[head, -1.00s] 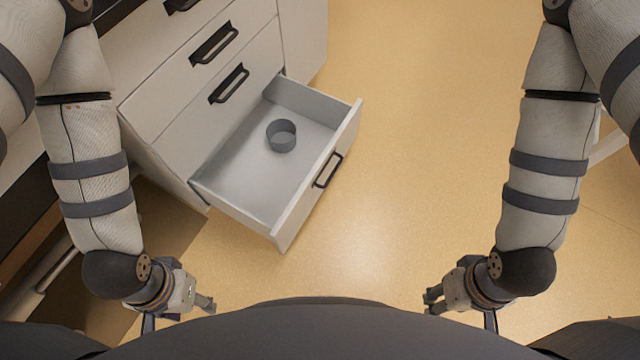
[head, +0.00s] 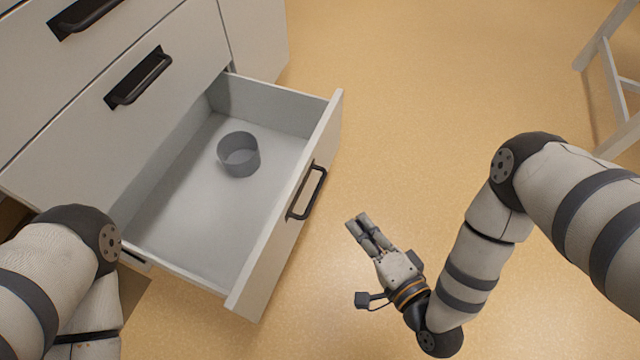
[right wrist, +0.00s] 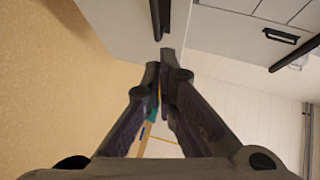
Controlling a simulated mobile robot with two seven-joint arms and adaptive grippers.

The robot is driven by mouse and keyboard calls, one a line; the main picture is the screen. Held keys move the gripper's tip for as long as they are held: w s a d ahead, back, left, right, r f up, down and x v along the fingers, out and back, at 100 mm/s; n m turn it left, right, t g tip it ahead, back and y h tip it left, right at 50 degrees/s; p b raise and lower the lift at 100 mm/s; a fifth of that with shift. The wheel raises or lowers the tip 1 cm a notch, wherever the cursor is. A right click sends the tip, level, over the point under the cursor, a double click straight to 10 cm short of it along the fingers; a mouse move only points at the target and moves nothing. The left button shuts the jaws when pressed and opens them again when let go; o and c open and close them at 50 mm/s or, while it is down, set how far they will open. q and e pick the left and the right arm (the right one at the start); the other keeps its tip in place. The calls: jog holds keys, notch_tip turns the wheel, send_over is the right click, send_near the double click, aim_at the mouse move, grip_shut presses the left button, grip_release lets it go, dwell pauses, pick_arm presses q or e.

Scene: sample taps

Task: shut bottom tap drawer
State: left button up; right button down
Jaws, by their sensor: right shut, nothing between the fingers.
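The bottom drawer (head: 285,235) is pulled well out of the white cabinet (head: 165,95), with a black handle (head: 307,192) on its front. A grey round cup-like container (head: 239,155) stands inside it. My right gripper (head: 357,222) is shut and empty, to the right of the drawer front and apart from it in the head view. In the right wrist view the shut fingers (right wrist: 164,65) point toward a dark bar and a pale panel (right wrist: 120,30).
The drawers above have black handles (head: 138,78) and look shut. The tan floor (head: 440,90) right of the drawer is clear. A white stand or table frame (head: 605,75) is at the upper right.

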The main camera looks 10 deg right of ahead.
jog(key=w+d+m+t+b, duration=0.1)
jog(key=w+m+t+b, duration=0.1)
jog(key=w+t, duration=0.15)
jog(key=b, duration=0.3)
send_near(314, 151)
jog(key=w, duration=0.4)
pick_arm(q)
notch_tip(314, 151, down, 6)
jog(key=s+g, duration=0.1)
jog(key=s, duration=0.1)
jog(key=shift+s, duration=0.25)
pick_arm(e)
jog(key=shift+w+a+r+g, duration=0.25)
jog(key=shift+a+r, duration=0.2)
jog(key=shift+a, duration=0.2)
pick_arm(q)
jog(key=shift+b, duration=0.3)
pick_arm(e)
jog(key=shift+w+a, duration=0.1)
